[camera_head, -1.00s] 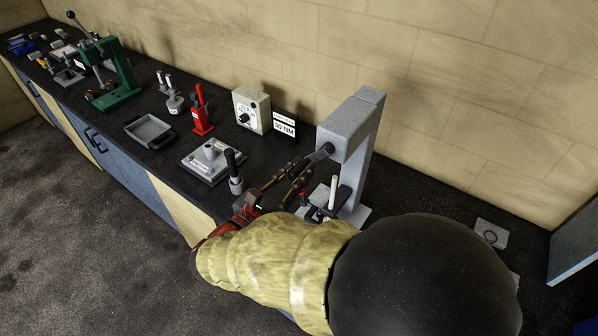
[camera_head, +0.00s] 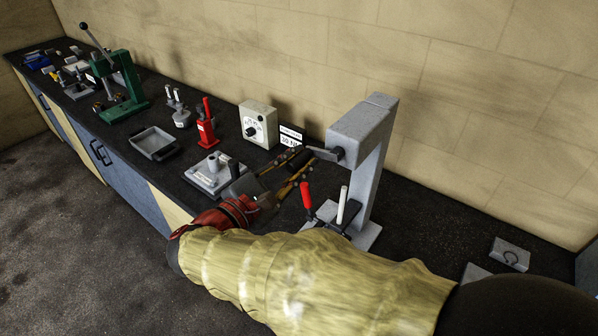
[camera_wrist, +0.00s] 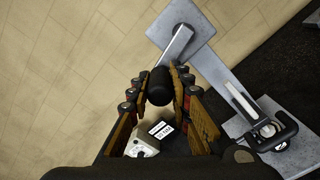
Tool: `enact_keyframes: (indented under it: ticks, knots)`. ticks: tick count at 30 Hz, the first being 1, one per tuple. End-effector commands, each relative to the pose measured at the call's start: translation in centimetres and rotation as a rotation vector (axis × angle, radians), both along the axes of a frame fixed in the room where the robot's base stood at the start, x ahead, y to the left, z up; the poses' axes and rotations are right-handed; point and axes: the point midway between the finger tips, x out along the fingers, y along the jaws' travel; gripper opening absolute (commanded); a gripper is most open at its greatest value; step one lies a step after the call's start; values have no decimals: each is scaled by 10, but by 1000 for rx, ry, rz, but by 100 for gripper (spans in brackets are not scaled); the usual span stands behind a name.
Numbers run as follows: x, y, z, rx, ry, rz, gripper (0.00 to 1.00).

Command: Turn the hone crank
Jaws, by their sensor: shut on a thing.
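The hone is a grey post (camera_head: 365,165) with an overhanging head on the bench. Its metal crank arm (camera_head: 324,154) sticks out to the left of the head, and it also shows in the wrist view (camera_wrist: 178,46). The black crank handle (camera_wrist: 160,86) sits between the fingers of my gripper (camera_wrist: 160,84). In the head view, my gripper (camera_head: 297,163) is shut on the handle, left of the hone head, and its fingers hide much of the handle.
A red lever (camera_head: 307,196) and a white rod (camera_head: 342,206) stand at the hone's base. Behind the gripper are a dial box (camera_head: 258,125) and a torque sign (camera_head: 291,137). A grey plate fixture (camera_head: 212,177) and red jack (camera_head: 206,128) stand left.

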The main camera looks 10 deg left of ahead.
Motion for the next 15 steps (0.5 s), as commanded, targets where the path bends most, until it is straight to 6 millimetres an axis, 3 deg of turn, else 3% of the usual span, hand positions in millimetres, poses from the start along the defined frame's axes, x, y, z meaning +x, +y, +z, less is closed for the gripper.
enact_keyframes:
  ticks: [15]
  knots:
    - [0, 0, 3, 57, -32, 0, 0]
